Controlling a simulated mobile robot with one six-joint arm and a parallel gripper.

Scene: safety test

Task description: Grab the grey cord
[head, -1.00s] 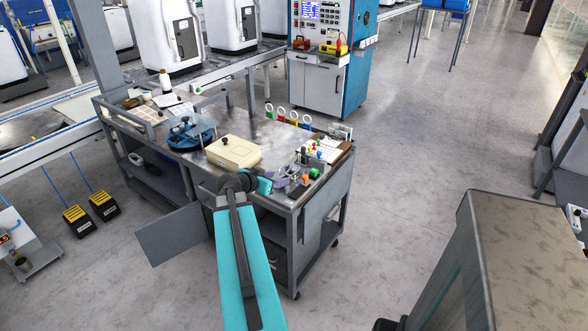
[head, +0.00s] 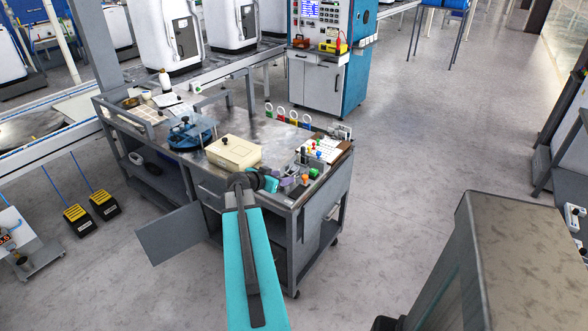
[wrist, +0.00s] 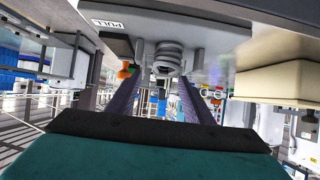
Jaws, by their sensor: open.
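A coiled grey cord (wrist: 167,57) shows in the wrist view, hanging against a grey block (wrist: 200,35) with an upside-down "PULL" label (wrist: 106,23). My gripper (wrist: 162,78) is open, with one dark finger on each side below the coil in the picture. The coil appears between the lines of the two fingers, near their tips; I cannot tell whether either finger touches it. In the head view my gripper (head: 283,184) is at the front right edge of the grey workbench cart (head: 200,160). I cannot make out the cord there.
A beige box (head: 234,152) sits left of my gripper on the cart; it also shows in the wrist view (wrist: 275,82). A green block (head: 314,173) and a board with coloured pegs (head: 328,152) are close on the right. A blue round fixture (head: 190,133) stands farther left.

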